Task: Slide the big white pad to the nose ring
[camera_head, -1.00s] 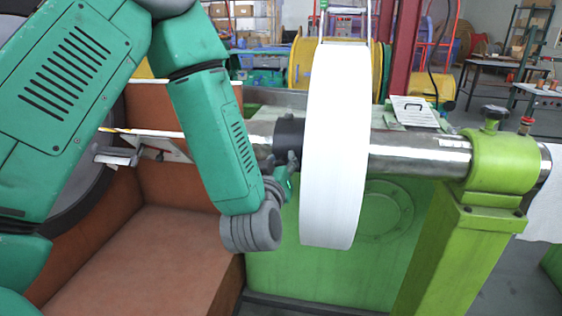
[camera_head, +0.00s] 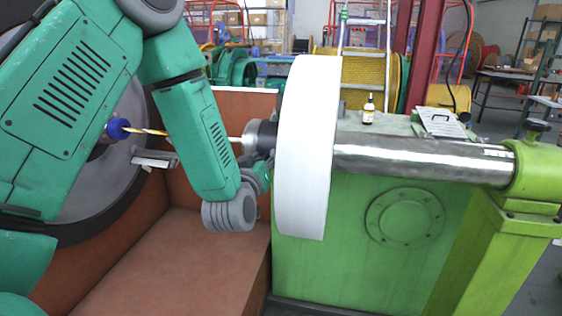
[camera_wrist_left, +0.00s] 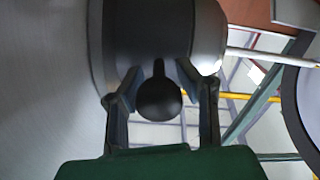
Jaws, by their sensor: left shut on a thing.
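The big white pad (camera_head: 307,150) is a thick upright disc around the horizontal steel shaft (camera_head: 420,160). A dark collar (camera_head: 262,137) sits against its left side. My left gripper (camera_head: 262,180) is beside the pad's left face, partly hidden behind my wrist. In the left wrist view, its fingers (camera_wrist_left: 160,105) are shut around a black knob (camera_wrist_left: 158,98) in front of a dark, rounded body, with the pale pad face (camera_wrist_left: 45,90) at the left. I cannot tell for certain which part is the nose ring. My right gripper is not in view.
A green post (camera_head: 490,240) holds the shaft's right end. A small bottle (camera_head: 368,110) and a metal plate (camera_head: 440,122) are on the green machine top behind the shaft. A large grey wheel (camera_head: 110,165) and brown trough (camera_head: 180,262) are at left. A long stretch of shaft right of the pad is bare.

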